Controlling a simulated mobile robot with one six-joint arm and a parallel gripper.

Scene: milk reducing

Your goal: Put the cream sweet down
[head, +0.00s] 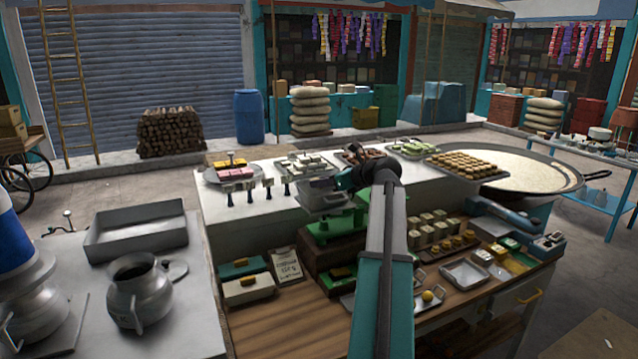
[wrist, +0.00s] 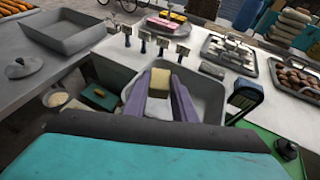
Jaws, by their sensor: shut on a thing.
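My gripper (wrist: 160,88) is shut on the cream sweet (wrist: 160,80), a small pale yellow block between its two purple fingers in the wrist view. The sweet is over or inside a grey metal pan (wrist: 213,96); I cannot tell whether it touches the pan's floor. In the head view the pan (head: 318,203) is at the green scale (head: 325,230), and my gripper (head: 335,184) is at it. The sweet cannot be made out in the head view.
Several small upright tools (wrist: 144,42) stand left of the pan. A plate of pink and yellow sweets (head: 234,174) and a tray of white sweets (head: 306,164) lie behind. A tray of brown sweets (head: 466,163) is farther right.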

